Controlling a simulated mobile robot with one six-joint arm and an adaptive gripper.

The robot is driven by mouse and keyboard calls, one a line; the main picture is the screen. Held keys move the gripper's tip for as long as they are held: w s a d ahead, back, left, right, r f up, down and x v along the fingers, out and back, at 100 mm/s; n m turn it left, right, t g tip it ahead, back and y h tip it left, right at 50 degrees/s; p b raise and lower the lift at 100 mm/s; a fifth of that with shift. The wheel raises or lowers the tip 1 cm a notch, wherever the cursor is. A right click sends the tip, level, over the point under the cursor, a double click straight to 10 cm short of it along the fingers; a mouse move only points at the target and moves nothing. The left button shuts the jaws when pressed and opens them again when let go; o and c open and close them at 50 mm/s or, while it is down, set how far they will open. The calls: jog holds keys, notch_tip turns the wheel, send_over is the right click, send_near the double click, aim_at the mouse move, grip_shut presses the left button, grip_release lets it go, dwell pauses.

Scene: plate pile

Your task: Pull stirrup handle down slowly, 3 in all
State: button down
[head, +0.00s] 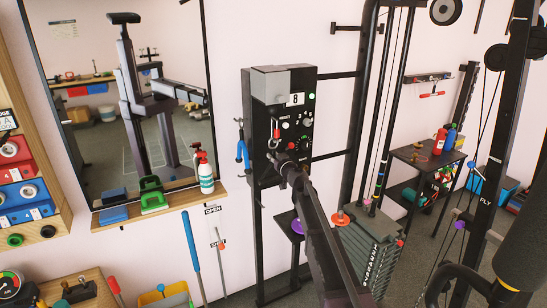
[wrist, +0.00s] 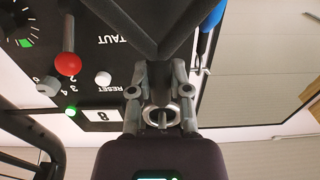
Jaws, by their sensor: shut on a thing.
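My gripper (head: 273,158) is in front of the box's lower panel, to the right of the blue handle. In the wrist view, my gripper (wrist: 160,75) is shut at the tip of a dark V-shaped piece (wrist: 185,25). I cannot tell what that piece belongs to.
The control box (head: 264,90) shows 8 on its counter. Its red-ball lever (wrist: 68,64) stands near the jaws. The plate pile (head: 372,257) is at the lower right among upright posts. A mirror (head: 85,140) and a shelf with a spray bottle (head: 205,172) are left.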

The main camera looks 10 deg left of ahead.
aim_at(274, 177)
jog(key=shift+f, duration=0.15)
jog(key=shift+f+b, duration=1.1)
jog(key=shift+b, duration=0.15)
jog(key=shift+f, duration=0.1)
jog(key=shift+f+b, duration=1.1)
jog(key=shift+b, duration=0.05)
jog(key=shift+f+b, duration=1.15)
jog(key=shift+b, duration=0.05)
jog(key=shift+f+b, duration=1.15)
